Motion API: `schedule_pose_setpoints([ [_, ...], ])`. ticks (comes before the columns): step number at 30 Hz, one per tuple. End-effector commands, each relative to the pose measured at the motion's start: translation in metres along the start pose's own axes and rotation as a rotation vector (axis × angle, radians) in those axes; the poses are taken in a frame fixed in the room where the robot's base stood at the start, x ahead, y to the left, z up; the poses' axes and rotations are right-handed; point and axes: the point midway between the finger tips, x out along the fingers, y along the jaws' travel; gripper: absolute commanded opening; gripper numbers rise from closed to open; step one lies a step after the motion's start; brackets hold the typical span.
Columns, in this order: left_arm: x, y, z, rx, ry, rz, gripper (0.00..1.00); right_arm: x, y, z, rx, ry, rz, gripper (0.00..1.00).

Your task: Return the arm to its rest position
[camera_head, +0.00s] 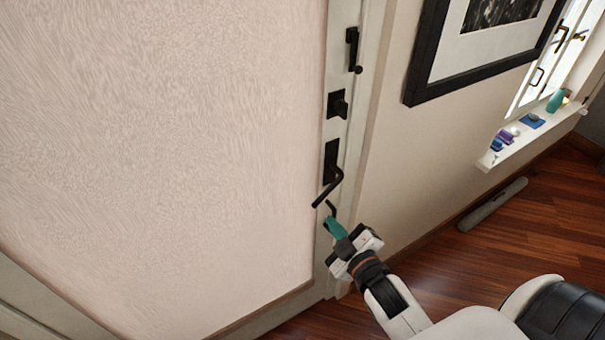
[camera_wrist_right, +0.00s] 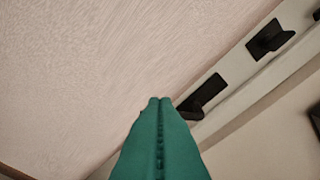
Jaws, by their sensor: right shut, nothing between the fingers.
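My right gripper (camera_head: 330,220) has teal fingers and is raised in front of the door's edge, just below the black lever handle (camera_head: 328,188). In the right wrist view its fingers (camera_wrist_right: 160,102) are pressed together with nothing between them. A small black piece shows just beyond the fingertips in the head view; I cannot tell whether they touch it. My right arm (camera_head: 392,302) reaches up from the lower right. In the wrist view the black handle (camera_wrist_right: 205,92) is partly behind the fingertips. My left gripper is not in view.
The pale textured door (camera_head: 170,130) fills the left side and looks closed. A black latch (camera_head: 337,104) and bolt (camera_head: 353,50) sit above the handle. A framed picture (camera_head: 425,65) hangs on the right wall. Small items stand on a windowsill (camera_head: 520,140). A grey bar (camera_head: 492,204) lies on open wooden floor.

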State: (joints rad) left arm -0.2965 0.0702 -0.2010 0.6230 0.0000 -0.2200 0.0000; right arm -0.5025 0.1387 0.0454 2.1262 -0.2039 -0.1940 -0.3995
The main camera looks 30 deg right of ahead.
Motion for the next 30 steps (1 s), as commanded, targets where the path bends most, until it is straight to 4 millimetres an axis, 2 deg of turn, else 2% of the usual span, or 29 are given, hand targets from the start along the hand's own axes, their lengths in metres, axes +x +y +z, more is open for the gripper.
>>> schedule_pose_setpoints([
  [5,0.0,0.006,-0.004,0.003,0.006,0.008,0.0,-0.001,0.001,-0.001,0.001,0.003,0.002,0.0],
  [8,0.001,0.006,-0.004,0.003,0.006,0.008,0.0,0.002,0.015,-0.015,0.018,0.03,0.027,0.0],
  [11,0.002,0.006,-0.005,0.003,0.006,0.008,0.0,0.006,0.049,-0.05,0.061,0.1,0.089,0.0],
  [14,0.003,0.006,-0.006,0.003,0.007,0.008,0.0,0.004,0.101,-0.099,0.126,0.206,0.178,0.0],
  [15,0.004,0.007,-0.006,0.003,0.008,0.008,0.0,0.001,0.123,-0.12,0.153,0.255,0.216,0.0],
  [17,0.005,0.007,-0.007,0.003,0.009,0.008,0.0,-0.009,0.157,-0.15,0.193,0.329,0.271,0.0],
  [20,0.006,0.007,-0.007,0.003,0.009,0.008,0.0,-0.032,0.212,-0.199,0.255,0.459,0.358,0.0],
  [23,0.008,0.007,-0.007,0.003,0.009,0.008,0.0,-0.067,0.263,-0.245,0.31,0.598,0.439,0.0],
  [26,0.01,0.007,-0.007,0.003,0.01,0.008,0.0,-0.112,0.308,-0.288,0.357,0.746,0.512,0.0],
  [27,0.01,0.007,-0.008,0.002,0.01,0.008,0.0,-0.132,0.324,-0.304,0.372,0.807,0.539,0.0],
  [30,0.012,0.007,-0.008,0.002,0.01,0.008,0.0,-0.183,0.355,-0.337,0.402,0.949,0.592,0.0],
])
